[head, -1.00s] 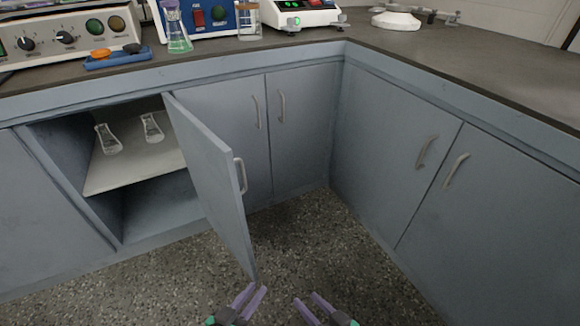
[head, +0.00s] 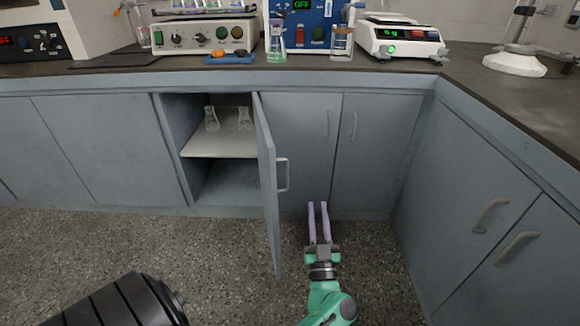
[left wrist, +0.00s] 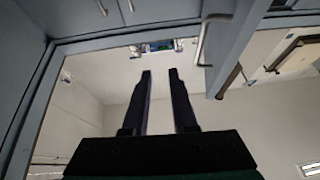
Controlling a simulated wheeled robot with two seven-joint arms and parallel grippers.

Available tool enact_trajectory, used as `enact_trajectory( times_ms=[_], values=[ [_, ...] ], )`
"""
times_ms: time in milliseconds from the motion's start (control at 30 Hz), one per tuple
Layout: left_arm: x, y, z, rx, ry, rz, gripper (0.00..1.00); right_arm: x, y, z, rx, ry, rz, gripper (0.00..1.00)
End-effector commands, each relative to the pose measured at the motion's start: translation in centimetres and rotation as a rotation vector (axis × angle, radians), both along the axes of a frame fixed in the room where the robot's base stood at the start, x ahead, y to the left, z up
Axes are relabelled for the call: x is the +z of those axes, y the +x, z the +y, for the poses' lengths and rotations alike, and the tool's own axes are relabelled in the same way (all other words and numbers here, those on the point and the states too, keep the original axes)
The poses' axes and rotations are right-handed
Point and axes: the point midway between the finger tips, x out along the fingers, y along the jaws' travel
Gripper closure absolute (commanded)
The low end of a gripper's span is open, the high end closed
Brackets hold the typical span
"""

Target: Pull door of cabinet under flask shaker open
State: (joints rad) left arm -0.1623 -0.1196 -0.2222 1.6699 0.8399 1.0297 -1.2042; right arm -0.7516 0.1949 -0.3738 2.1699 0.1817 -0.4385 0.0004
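The flask shaker (head: 205,36), a beige box with knobs and flasks on top, stands on the counter. The cabinet under it shows a shelf (head: 220,148) with two clear flasks. Its grey door (head: 267,180) stands wide open, swung out into the room, with a metal handle (head: 283,174) on its right face. My left gripper (head: 318,205) is open and empty, to the right of that handle and apart from it. In the left wrist view, the handle (left wrist: 202,40) and door (left wrist: 236,45) are right of the open fingers (left wrist: 160,75). My right gripper is not in view.
Closed cabinet doors (head: 375,150) stand behind my left gripper. More closed doors (head: 480,190) run along the right side. The speckled floor (head: 215,250) in front is clear.

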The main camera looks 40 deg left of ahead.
Motion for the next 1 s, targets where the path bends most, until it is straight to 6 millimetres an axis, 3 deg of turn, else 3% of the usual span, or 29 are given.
enact_trajectory(
  times_ms=[100,200,367,800,1000],
  values=[
    [0.1,-1.0,2.3,0.271,-0.040,0.024,0.74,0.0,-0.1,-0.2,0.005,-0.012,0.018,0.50],
    [-0.1,-1.6,3.2,0.379,-0.058,0.053,0.74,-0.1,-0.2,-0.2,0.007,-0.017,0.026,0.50],
    [0.6,-0.9,5.1,0.388,-0.056,0.053,0.74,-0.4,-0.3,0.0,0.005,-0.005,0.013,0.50],
    [4.7,3.7,14.0,0.382,-0.052,0.051,0.74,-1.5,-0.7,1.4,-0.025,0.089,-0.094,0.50],
    [5.4,4.3,15.1,0.381,-0.055,0.053,0.74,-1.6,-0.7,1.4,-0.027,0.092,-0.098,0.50]
  ],
)
